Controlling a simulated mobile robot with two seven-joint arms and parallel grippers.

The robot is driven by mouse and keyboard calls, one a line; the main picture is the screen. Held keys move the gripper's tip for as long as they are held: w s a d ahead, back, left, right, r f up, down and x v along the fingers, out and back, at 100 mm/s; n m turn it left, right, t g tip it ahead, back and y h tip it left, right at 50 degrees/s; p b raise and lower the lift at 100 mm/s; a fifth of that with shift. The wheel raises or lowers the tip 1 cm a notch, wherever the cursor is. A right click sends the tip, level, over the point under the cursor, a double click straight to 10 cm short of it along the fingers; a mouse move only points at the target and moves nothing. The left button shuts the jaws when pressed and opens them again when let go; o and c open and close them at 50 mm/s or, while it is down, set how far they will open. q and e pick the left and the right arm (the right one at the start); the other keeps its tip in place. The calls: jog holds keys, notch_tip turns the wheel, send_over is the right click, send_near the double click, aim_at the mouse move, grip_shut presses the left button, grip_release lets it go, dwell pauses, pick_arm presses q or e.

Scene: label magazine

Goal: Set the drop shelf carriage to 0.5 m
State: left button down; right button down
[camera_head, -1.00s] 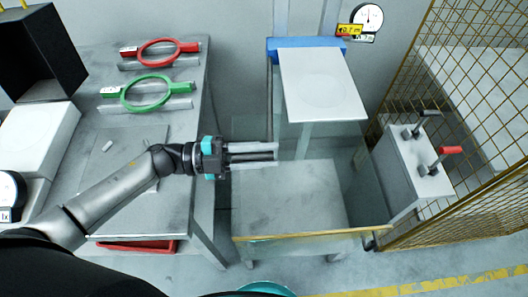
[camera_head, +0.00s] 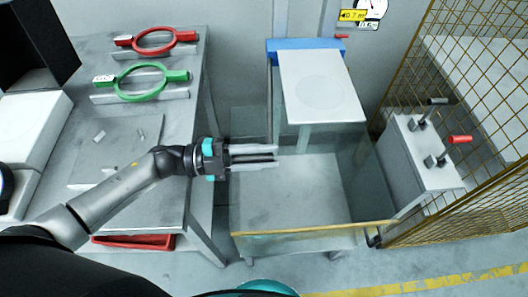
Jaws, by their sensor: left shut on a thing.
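The drop shelf carriage shows as a pale plate (camera_head: 322,85) with a blue bar (camera_head: 300,45) at its back, above a glass-walled bay. A yellow tag (camera_head: 352,15) reading about 0.7 m is on the wall behind it. A smaller tag (camera_head: 368,25) below it is hard to read. A small red marker (camera_head: 342,36) is beside the blue bar. My left gripper (camera_head: 277,155) points right, its fingertips left of and below the plate. It is shut on a thin grey piece. I cannot tell whether that joins the carriage. My right gripper is not in view.
A grey box (camera_head: 402,160) with a black-handled lever (camera_head: 437,101) and a red-handled lever (camera_head: 460,139) stands at right before a mesh fence (camera_head: 480,90). A red ring (camera_head: 153,40) and green ring (camera_head: 140,82) lie on the left table (camera_head: 185,110).

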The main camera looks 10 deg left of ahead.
pick_arm(q)
jog(key=shift+s+f, duration=0.1)
jog(key=shift+s, duration=0.05)
jog(key=c, duration=0.8)
grip_release()
jog(key=shift+c, duration=0.2)
jog(key=shift+o, duration=0.4)
jog(key=v, duration=0.7)
jog(key=shift+a+b, duration=0.25)
jog(key=shift+b, duration=0.1)
